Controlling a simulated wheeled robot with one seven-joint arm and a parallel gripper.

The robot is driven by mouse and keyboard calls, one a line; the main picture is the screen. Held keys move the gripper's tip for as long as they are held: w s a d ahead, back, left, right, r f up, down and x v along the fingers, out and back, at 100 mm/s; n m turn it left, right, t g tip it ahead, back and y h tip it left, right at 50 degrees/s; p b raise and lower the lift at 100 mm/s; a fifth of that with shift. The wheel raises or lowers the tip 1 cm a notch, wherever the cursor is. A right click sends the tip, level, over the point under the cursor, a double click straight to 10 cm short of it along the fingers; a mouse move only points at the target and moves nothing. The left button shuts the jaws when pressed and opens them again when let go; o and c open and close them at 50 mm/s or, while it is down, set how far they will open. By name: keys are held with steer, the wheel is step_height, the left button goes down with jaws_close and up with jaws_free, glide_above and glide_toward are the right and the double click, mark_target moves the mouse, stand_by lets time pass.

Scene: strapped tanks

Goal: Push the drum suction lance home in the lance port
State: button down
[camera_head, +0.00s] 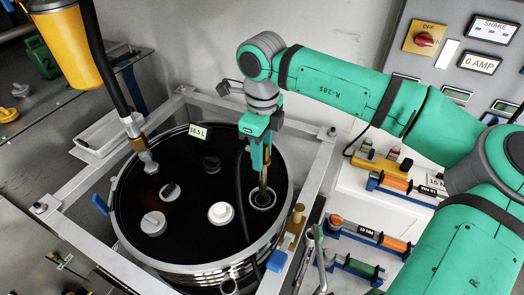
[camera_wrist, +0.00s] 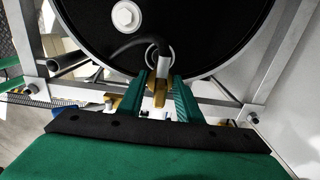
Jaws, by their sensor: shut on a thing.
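The drum (camera_head: 185,230) has a black lid and stands inside a grey metal frame. The lance port (camera_head: 263,204) is a pale ring at the right side of the lid; it also shows in the wrist view (camera_wrist: 147,56). My gripper (camera_head: 261,165) is above this port, shut on the drum suction lance (camera_head: 263,186). In the wrist view the lance (camera_wrist: 160,92) shows a brass-coloured part between my fingers. The lance is near upright and its lower end meets the port opening. I cannot tell how deep it sits. A black hose hangs beside my gripper.
A white cap (camera_head: 221,212) and several grey caps sit on the lid. A yellow cylinder with a dark hose (camera_head: 113,75) reaches the lid's left side. The frame rail (camera_head: 312,180) runs close right of the port. A white rack (camera_head: 345,205) and control panel stand farther right.

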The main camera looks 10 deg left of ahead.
mark_target(262, 191)
steer(key=shift+f, duration=8.1)
steer(key=c, duration=1.2)
jaws_free()
